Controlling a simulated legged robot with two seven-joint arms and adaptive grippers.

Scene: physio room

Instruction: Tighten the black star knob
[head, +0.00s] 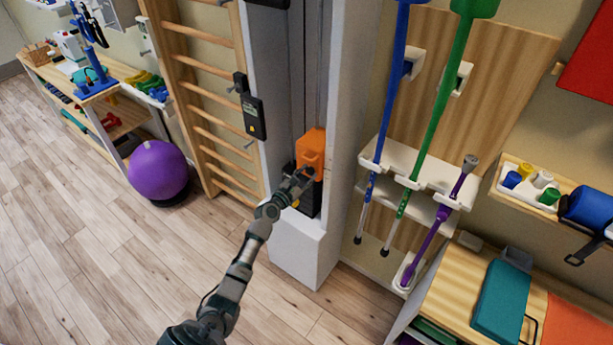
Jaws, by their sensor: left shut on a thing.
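An orange block (312,143) sits in the upright channel of a white and grey column. My left gripper (303,176) reaches up to the lower front of this block and is shut on a small dark thing there. By its place, this is the black star knob, but the fingers hide nearly all of it and its star shape cannot be made out. Dark blocks with a yellow mark (306,198) lie just below, partly behind the gripper. My right gripper is not in view.
The white column (338,130) stands close on the right of the gripper. Wooden wall bars (205,95) stand to its left, a rack with coloured poles (433,170) to its right. A purple ball (157,169) rests on the floor. Floor at lower left is clear.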

